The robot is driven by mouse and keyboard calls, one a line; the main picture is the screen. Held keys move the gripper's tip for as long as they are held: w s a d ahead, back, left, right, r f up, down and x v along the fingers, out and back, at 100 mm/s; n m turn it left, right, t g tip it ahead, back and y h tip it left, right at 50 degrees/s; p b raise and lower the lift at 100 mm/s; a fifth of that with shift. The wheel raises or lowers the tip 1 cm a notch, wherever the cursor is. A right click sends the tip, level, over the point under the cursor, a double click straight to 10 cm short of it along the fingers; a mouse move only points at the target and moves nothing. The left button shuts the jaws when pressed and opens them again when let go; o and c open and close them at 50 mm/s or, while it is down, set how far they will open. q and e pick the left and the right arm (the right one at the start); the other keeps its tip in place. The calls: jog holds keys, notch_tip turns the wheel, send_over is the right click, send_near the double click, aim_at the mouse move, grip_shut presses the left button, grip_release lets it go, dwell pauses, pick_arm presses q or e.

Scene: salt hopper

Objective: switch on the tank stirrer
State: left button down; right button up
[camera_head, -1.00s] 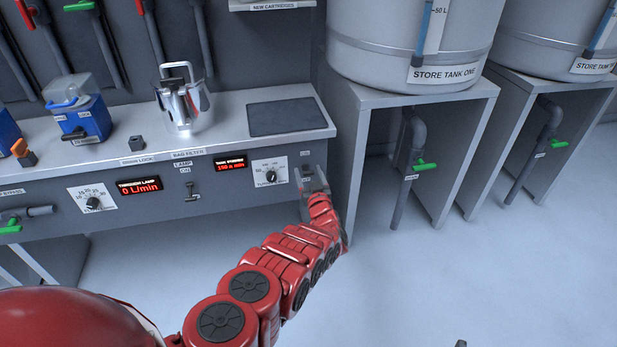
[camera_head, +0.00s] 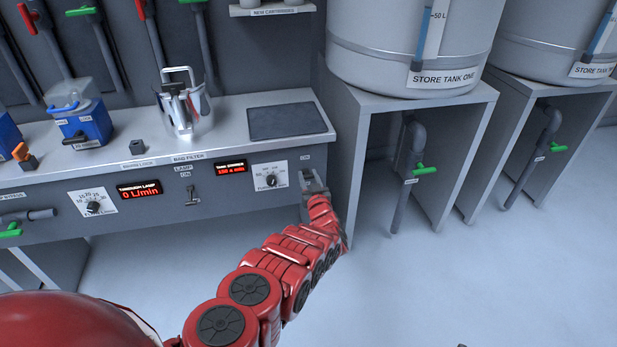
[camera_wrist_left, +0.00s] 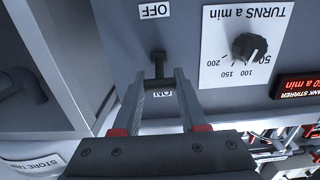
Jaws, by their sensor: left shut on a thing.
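The tank stirrer's switch is a small dark lever (camera_wrist_left: 158,57) on the grey bench front, between an OFF label (camera_wrist_left: 155,11) and an ON label (camera_wrist_left: 168,93), both upside down in the left wrist view. My left gripper (camera_head: 308,176) is at this switch near the bench's right end; its fingers (camera_wrist_left: 164,80) are shut on the lever. I cannot tell which way the lever leans. The turns dial (camera_head: 271,178) and lit red tank stirrer display (camera_head: 230,168) are left of it.
A lamp switch (camera_head: 192,194) and a throughput display (camera_head: 140,189) sit further left. The store tank one stand (camera_head: 352,165) is close to my gripper's right. Floor in front is clear.

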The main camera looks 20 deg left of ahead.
pick_arm(q)
jog(key=shift+w+r+g+h+p, duration=0.1)
jog(key=shift+r+g+h+p, duration=0.2)
jog(key=shift+r+g+p, duration=0.15)
jog(key=shift+f, duration=0.25)
jog(key=shift+c, duration=2.2)
grip_release()
jog(key=p+v, duration=1.3)
jog(key=v, duration=0.4)
jog(key=shift+d, duration=0.15)
jog(key=shift+p, duration=0.3)
